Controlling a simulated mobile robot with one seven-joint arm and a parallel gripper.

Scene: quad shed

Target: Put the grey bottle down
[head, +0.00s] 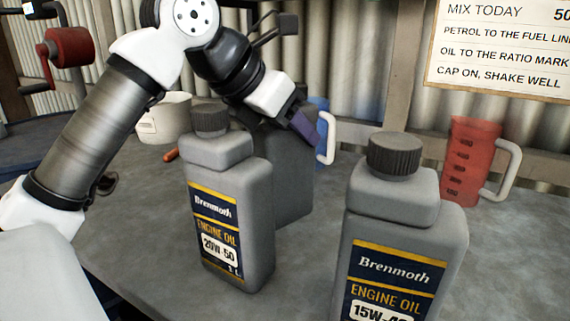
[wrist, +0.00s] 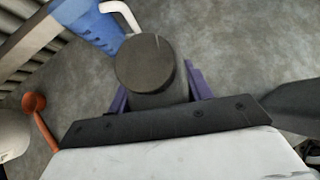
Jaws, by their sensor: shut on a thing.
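My gripper (head: 296,120) is shut on a grey bottle (head: 292,185) that is partly hidden behind another grey bottle. In the wrist view the held bottle's dark round cap (wrist: 145,65) sits between the purple fingers. I cannot tell whether its base touches the bench. In front of it stands a grey Brenmoth engine oil bottle (head: 228,200) labelled 20W-50. A second Brenmoth bottle (head: 400,225), its label partly cut off and starting 15W-4, stands nearer on the right.
A blue jug (head: 319,112) with a white handle is just behind the held bottle; the wrist view also shows it (wrist: 92,25). A red jug (head: 470,160) stands at the right back. A white container (head: 172,118) is left. Grey bench (head: 150,215) is bare at front left.

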